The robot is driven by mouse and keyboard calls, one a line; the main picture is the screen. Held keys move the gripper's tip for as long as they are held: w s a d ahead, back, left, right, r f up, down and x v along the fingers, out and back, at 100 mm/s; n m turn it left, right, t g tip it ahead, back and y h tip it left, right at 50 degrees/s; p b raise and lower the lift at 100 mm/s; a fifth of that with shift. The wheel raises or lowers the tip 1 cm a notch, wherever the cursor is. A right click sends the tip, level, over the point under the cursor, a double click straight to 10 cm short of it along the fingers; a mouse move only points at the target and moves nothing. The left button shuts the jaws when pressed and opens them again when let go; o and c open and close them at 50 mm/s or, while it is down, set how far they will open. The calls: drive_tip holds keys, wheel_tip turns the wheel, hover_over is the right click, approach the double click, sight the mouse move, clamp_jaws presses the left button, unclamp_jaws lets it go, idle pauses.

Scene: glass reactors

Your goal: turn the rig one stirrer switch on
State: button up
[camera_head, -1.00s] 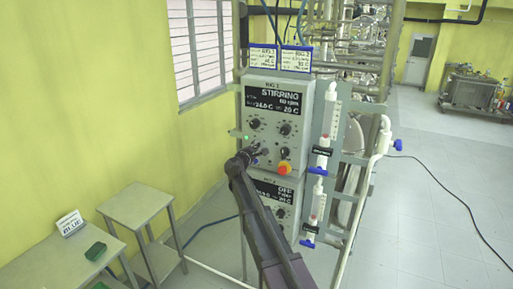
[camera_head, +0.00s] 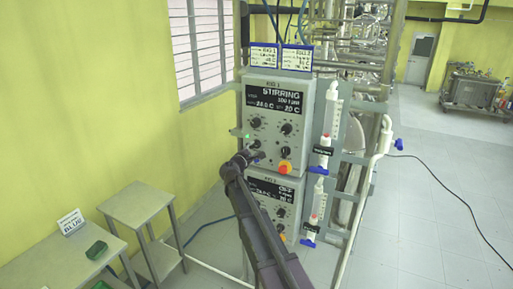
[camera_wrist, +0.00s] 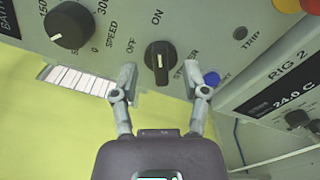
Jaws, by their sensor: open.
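The rig one control box (camera_head: 258,160) is grey with black knobs. The black stirrer switch (camera_wrist: 160,57) fills the middle of the wrist view, between the OFF and ON labels. Its white line points up in the picture, towards ON. My gripper (camera_wrist: 160,78) is open, one finger to each side of the switch, with a gap between each finger and the knob. In the head view my gripper (camera_head: 254,156) is at the box's lower left, where it partly hides the switch.
The speed knob (camera_wrist: 69,25) is beside the switch. An orange-red button (camera_head: 285,167) is to the right. White-bodied valves (camera_head: 325,140) stand right of the boxes.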

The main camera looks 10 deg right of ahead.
drive_tip(key=v, duration=0.8)
drive_tip(key=shift+f, duration=0.1)
drive_tip(key=s+d+f+m+g+y+b, duration=0.1)
drive_tip(key=s+d+f+m+g+b, duration=0.35)
drive_tip(key=s+f, duration=0.45)
drive_tip(key=s+d+f+m+g+y+b, duration=0.1)
drive_tip(key=s+d+f+m+g+b, duration=0.2)
drive_tip(key=s+d+f+m+g, duration=0.45)
drive_tip(key=s+a+f+m+g+y+b, duration=0.1)
drive_tip(key=s+a+f+m+y+b, duration=0.1)
drive_tip(key=s+f, duration=0.5)
drive_tip(key=s+a+f+m+g+y+b, duration=0.1)
drive_tip(key=s+a+f+m+y+b, duration=0.1)
drive_tip(key=s+f+y, duration=0.4)
drive_tip(key=s+a+f+b, duration=0.1)
drive_tip(key=s+f+b, duration=0.1)
drive_tip(key=s, duration=0.2)
drive_tip(key=shift+s+a+f+m+g+y, duration=0.25)
drive_tip(key=shift+s+a+m+g+y, duration=0.05)
drive_tip(key=shift+s, duration=0.1)
